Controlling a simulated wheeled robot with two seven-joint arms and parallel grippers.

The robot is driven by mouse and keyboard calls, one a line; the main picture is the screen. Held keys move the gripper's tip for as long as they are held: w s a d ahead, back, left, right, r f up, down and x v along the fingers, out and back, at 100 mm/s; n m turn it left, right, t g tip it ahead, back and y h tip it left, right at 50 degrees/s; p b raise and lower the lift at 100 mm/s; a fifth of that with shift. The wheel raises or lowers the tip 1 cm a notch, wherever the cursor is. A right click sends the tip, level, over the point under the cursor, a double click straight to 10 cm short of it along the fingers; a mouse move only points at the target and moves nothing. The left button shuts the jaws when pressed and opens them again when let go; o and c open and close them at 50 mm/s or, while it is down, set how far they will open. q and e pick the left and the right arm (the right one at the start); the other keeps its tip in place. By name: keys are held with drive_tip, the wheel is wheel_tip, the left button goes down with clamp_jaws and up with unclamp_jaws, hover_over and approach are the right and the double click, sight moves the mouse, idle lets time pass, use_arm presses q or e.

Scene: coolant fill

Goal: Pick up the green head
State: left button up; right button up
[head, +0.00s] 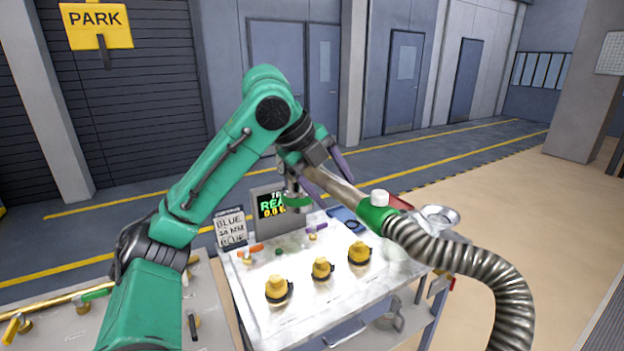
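The green head is on a hose at centre right. It has a green collar (377,213) with a white cap, and a tan tube (345,190) leads up and left from it. A short grey piece with a green ring (298,200) shows in front of the display; whether it joins the tube is hidden. My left gripper (338,182), on the teal arm, has two purple fingers spread apart beside the tube's upper part. It looks open; I cannot tell whether a finger touches the tube. My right gripper is not in view.
A ribbed hose (475,258) bends down at right. The cart (330,305) carries several yellow caps (321,268), a display (271,204) and a written sign (231,229). A red tray (398,201) and a metal bowl (440,214) are behind. Another table (60,320) stands at left.

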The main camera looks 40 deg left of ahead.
use_arm(q)
drive_tip(key=shift+a+f, duration=0.1)
drive_tip(key=shift+f, duration=0.5)
drive_tip(key=shift+c, duration=0.7)
drive_tip(key=shift+w, duration=0.1)
drive_tip(key=c, duration=0.5)
drive_tip(key=shift+w, duration=0.1)
clamp_jaws()
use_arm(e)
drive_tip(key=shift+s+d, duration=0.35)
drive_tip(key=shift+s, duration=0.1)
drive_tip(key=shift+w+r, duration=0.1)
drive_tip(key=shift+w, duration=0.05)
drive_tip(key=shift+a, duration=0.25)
